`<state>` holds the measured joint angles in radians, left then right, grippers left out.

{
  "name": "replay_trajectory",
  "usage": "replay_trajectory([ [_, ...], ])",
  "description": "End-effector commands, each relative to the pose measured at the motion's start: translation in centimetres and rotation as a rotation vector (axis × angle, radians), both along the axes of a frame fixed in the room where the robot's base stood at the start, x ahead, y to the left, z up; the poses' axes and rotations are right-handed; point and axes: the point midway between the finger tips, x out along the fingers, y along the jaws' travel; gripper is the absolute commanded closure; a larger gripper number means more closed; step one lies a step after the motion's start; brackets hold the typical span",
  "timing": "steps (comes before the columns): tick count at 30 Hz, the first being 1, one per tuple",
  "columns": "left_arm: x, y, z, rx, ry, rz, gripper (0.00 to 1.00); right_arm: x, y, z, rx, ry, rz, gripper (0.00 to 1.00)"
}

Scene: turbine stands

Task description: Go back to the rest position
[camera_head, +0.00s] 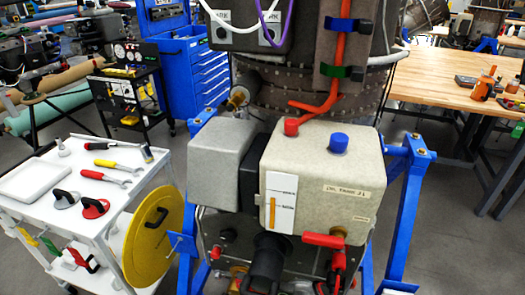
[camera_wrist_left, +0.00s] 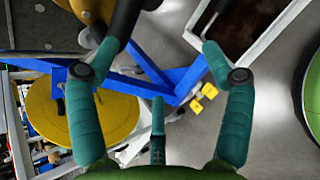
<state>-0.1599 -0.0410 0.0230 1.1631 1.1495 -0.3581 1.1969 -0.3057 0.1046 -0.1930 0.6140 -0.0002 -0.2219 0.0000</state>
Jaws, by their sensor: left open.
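Neither of my grippers shows in the head view. Behind the fingers are a blue stand beam (camera_wrist_left: 150,66) and grey floor. In the head view the turbine stands at the centre on a blue stand (camera_head: 405,195). A beige tank (camera_head: 325,170) on it has a blue cap (camera_head: 338,143), a level gauge (camera_head: 280,203) and a red hose (camera_head: 335,75). A red handle (camera_head: 322,240) sits below the tank. My right gripper is not visible.
A white tool cart (camera_head: 120,203) with wrenches and a tray stands at left, a yellow disc (camera_head: 160,215) on its side. A blue drawer cabinet (camera_head: 205,75) is behind. A wooden workbench (camera_head: 430,75) is at right. Grey floor (camera_head: 455,240) is clear at front right.

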Motion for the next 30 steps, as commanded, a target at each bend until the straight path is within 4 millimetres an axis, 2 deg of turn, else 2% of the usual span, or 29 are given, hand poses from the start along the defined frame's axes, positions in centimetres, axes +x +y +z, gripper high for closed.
replay_trajectory([
  [1, -3.1, 0.2, -3.0, 0.158, 0.033, -0.133, 0.19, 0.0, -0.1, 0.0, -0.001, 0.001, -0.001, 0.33],
  [5, -11.0, 1.5, -9.1, 0.568, 0.075, -0.566, 0.19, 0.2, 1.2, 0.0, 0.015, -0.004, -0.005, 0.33],
  [6, -13.5, 2.1, -10.7, 0.682, 0.081, -0.718, 0.19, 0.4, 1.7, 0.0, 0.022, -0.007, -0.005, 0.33],
  [9, -20.1, 3.9, -13.9, 0.927, 0.076, -1.127, 0.19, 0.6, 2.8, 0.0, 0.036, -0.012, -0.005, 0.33],
  [12, -25.8, 5.9, -15.9, 1.099, 0.037, -1.525, 0.19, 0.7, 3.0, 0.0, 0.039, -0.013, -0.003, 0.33],
  [15, -30.1, 7.5, -16.9, 1.197, -0.024, -1.849, 0.19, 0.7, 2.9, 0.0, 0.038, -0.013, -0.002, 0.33],
  [18, -32.7, 8.6, -17.4, 1.24, -0.079, -2.061, 0.19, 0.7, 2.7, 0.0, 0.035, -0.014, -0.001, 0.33],
  [21, -33.8, 9.0, -17.5, 1.256, -0.11, -2.159, 0.19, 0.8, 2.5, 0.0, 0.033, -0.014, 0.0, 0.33],
  [30, -34.0, 9.0, -17.5, 1.258, -0.116, -2.174, 0.19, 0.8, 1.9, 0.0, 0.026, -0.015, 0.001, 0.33],
])
